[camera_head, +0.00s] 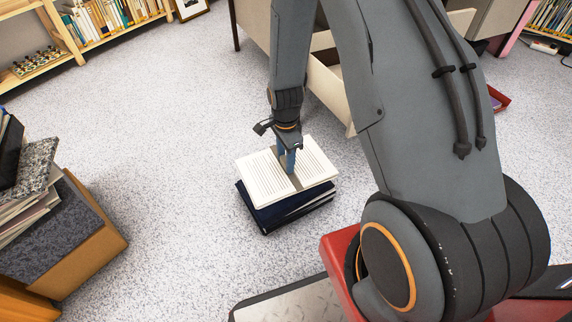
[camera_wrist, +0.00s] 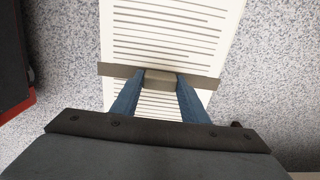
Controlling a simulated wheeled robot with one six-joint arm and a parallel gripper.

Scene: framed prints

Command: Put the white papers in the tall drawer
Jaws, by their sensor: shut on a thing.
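The white papers (camera_head: 265,182) are a flat stack printed with dark lines, with a grey band across the middle. They appear directly above dark blue binders or books (camera_head: 268,216) on the floor in the head view; I cannot tell whether they touch. My gripper (camera_head: 287,168) points down and is shut on the small block on the band. The wrist view shows the papers (camera_wrist: 170,30) and my blue fingers (camera_wrist: 160,85) on either side of the block. A cream drawer (camera_head: 331,95) stands open behind my arm, partly hidden; I cannot tell its depth.
Bookshelves (camera_head: 68,38) line the back left. A wooden box (camera_head: 95,250) with a grey top and piled papers is at the left. A red tray (camera_head: 499,99) lies at the right. The speckled floor between the left box and the binders is clear.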

